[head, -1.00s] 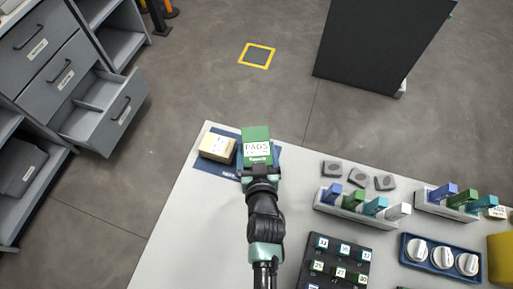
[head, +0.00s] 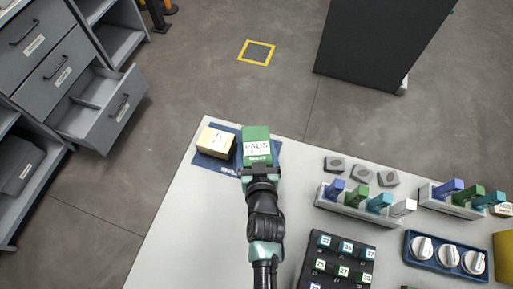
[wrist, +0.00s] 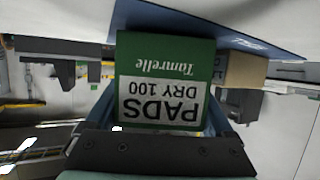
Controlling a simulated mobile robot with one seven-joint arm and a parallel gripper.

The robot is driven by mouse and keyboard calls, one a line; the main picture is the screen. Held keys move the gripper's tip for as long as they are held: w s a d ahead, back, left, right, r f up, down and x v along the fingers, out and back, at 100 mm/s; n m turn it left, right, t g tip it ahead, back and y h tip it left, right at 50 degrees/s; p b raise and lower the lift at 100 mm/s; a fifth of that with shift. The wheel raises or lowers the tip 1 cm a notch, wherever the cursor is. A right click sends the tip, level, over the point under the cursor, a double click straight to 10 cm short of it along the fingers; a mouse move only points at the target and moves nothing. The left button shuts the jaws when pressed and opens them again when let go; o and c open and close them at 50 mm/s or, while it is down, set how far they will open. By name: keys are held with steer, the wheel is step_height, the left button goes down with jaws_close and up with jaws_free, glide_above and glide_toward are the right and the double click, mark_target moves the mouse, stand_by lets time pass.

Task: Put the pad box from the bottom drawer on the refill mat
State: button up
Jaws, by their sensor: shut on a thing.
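The pad box (head: 256,142) is green with a white label reading PADS, and it also fills the middle of the wrist view (wrist: 163,80). My gripper (head: 259,168) is shut on it. The box is over the right part of the blue refill mat (head: 213,168); I cannot tell whether it touches the mat. In the wrist view the mat (wrist: 225,32) shows at the top edge, beyond the box. The bottom drawer (head: 112,112) stands open at the left, and the part of it in view looks empty.
A tan box (head: 217,142) sits on the left part of the mat, close beside the pad box. On the table (head: 170,235) to the right are grey blocks (head: 361,174), a rack of coloured tools (head: 345,201), a numbered dark tray (head: 340,262) and a blue spool tray (head: 445,255).

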steer(key=shift+f, duration=0.3)
steer(key=o, duration=1.3)
